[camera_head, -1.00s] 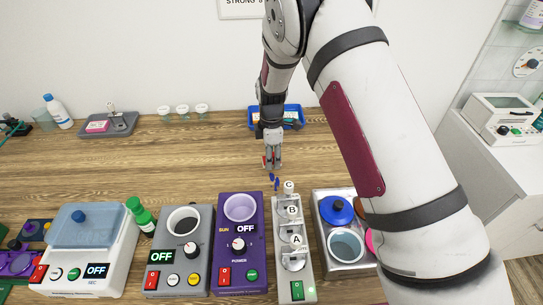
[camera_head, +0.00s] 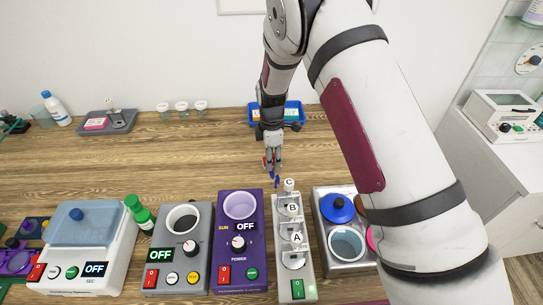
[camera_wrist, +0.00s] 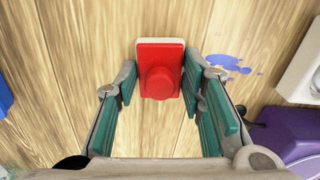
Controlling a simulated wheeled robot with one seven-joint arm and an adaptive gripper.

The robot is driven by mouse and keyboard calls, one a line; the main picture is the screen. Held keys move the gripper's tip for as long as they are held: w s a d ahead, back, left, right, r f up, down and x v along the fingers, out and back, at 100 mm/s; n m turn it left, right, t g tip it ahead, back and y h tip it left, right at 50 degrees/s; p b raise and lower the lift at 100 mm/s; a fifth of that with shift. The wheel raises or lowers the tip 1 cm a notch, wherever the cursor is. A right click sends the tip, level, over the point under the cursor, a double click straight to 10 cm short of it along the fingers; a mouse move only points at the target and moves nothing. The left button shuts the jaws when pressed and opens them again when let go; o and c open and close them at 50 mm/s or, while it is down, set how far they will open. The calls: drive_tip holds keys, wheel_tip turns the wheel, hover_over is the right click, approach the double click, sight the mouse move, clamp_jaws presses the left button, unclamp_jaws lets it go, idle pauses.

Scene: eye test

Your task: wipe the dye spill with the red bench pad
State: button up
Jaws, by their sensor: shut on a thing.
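The red bench pad (camera_wrist: 160,55) is a red block with a round red knob and a pale base, seen in the wrist view. My gripper (camera_wrist: 160,82) is shut on it, with teal fingers at its left and right sides. In the head view my gripper (camera_head: 271,165) points down at the wooden bench, and only a sliver of red shows at its fingers. The dye spill (camera_wrist: 232,64) is a blue splash with small drops on the wood, just right of the pad. In the head view the spill (camera_head: 277,181) shows as a small blue patch just below the gripper.
A white lettered strip (camera_head: 291,250) stands in front of the spill, beside a purple device (camera_head: 240,265) and a grey device (camera_head: 180,275). A blue tray (camera_head: 293,112) lies behind my gripper. Bare wood is free to the left of the gripper.

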sight(273, 185)
drive_tip(key=shift+s+p, duration=1.75)
drive_tip(key=shift+s, duration=1.3)
drive_tip(key=shift+s+f+p, duration=0.15)
drive_tip(key=shift+s+p, duration=0.85)
drive_tip(key=shift+s, duration=1.1)
drive_tip(key=shift+s+f+p, duration=0.25)
drive_tip(key=shift+s+p, duration=0.05)
drive_tip(key=shift+s, duration=0.5)
drive_tip(key=shift+w+a, duration=0.1)
drive_tip(key=shift+w, duration=0.1)
drive_tip(key=shift+w+b, duration=1.35)
drive_tip(key=shift+w, duration=0.25)
drive_tip(key=c, duration=0.3)
drive_tip(key=shift+w+r+b, duration=0.2)
drive_tip(key=shift+w+b, duration=0.55)
drive_tip(key=shift+w, duration=0.45)
drive_tip(key=shift+w+r+b, duration=0.15)
drive_tip(key=shift+w+b, duration=0.55)
drive_tip(key=shift+w, duration=0.45)
